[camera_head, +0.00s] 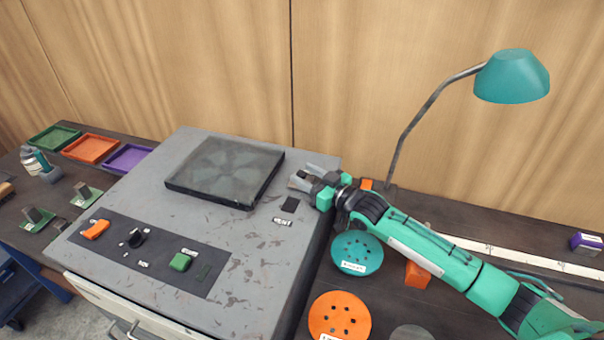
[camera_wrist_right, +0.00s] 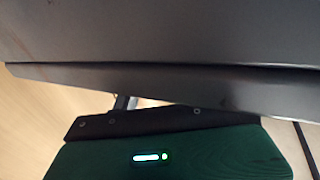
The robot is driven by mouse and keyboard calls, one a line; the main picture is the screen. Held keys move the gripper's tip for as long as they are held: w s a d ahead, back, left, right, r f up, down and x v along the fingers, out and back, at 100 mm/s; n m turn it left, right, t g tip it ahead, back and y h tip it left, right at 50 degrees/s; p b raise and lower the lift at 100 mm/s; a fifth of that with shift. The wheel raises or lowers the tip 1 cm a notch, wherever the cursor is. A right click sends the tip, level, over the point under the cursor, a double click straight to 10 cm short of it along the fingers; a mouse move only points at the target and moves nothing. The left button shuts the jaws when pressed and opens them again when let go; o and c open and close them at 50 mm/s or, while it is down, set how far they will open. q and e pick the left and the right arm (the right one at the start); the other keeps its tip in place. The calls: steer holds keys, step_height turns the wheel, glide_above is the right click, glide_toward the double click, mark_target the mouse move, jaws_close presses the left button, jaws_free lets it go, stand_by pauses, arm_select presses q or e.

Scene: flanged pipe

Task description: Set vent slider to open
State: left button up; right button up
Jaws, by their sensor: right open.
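A grey machine cabinet (camera_head: 240,240) carries a small white label (camera_head: 282,221) near its right edge, too small to read surely. Just above the label is a small black patch (camera_head: 290,204), perhaps part of the vent slider; no slider knob can be made out, and the gripper may hide it. My right gripper (camera_head: 301,179) is open, over the cabinet's right edge, just beyond the black patch, with its fingers pointing left. I cannot tell whether it touches anything. In the right wrist view a grey surface fills the top, above my green gripper body. My left gripper is out of view.
A dark fan panel (camera_head: 225,170) sits on the cabinet. A control strip (camera_head: 215,282) holds an orange knob (camera_head: 96,229), a black knob (camera_head: 137,237) and a green knob (camera_head: 181,262). A teal disc (camera_head: 357,252), an orange disc (camera_head: 340,315) and a lamp (camera_head: 512,77) stand to the right.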

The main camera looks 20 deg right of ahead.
steer(key=b+v, duration=0.2)
steer(key=v, duration=1)
steer(key=shift+f, duration=0.1)
